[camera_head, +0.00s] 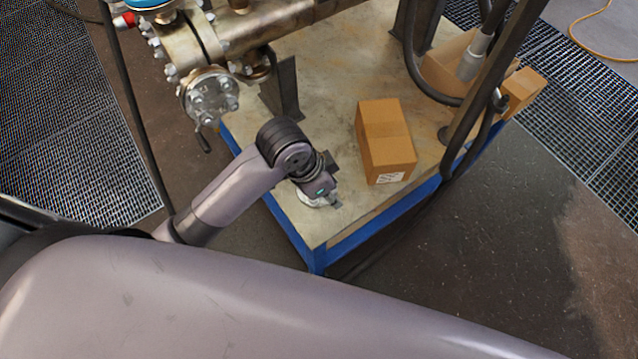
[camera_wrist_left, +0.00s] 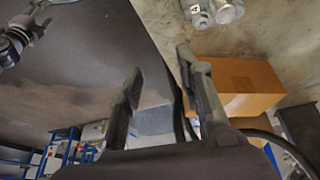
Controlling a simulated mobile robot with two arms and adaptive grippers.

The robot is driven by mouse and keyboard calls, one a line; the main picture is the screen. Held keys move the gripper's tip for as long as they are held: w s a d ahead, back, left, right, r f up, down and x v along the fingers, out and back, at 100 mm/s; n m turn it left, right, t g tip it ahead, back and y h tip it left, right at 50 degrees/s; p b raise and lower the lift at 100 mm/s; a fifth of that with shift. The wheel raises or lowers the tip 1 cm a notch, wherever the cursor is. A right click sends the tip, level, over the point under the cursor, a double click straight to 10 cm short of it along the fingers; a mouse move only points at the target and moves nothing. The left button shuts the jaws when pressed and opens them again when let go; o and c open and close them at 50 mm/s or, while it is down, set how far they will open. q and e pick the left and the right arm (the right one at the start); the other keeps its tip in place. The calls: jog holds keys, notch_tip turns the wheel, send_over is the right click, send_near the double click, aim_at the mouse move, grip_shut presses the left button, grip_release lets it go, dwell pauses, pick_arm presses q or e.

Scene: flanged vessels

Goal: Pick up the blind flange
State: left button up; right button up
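A grey metal flange (camera_head: 311,199), which looks like the blind flange, lies on the platform near its front blue edge, partly hidden by my left gripper (camera_head: 334,184). In the left wrist view its bolted metal part (camera_wrist_left: 213,11) shows at the top edge, cut off by the frame. The fingers of my left gripper (camera_wrist_left: 160,60) are spread, with nothing between them. The gripper is right beside and over the flange in the head view; I cannot tell whether they touch.
A cardboard box (camera_head: 386,141) stands on the platform (camera_head: 312,95) right of the gripper. A vessel with a bolted end flange (camera_head: 210,96) is at the upper left. Dark hoses and a post (camera_head: 480,95) rise at the right. Bare platform lies behind the gripper.

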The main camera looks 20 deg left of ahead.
pick_arm(q)
jog(key=w+a+r+m+g+y, duration=0.2)
jog(key=w+a+r+m+y, duration=0.1)
jog(key=w+a+r+m, duration=0.3)
jog(key=b, duration=0.1)
send_near(322, 203)
jog(key=shift+n, duration=0.3)
jog(key=w+f, duration=0.1)
jog(key=w+a+f, duration=0.1)
jog(key=f, duration=0.1)
jog(key=w+a+f, duration=0.1)
jog(key=w+f, duration=0.1)
jog(key=shift+w+a, duration=0.1)
jog(key=shift+a, duration=0.1)
grip_shut()
jog(key=shift+w+r, duration=0.1)
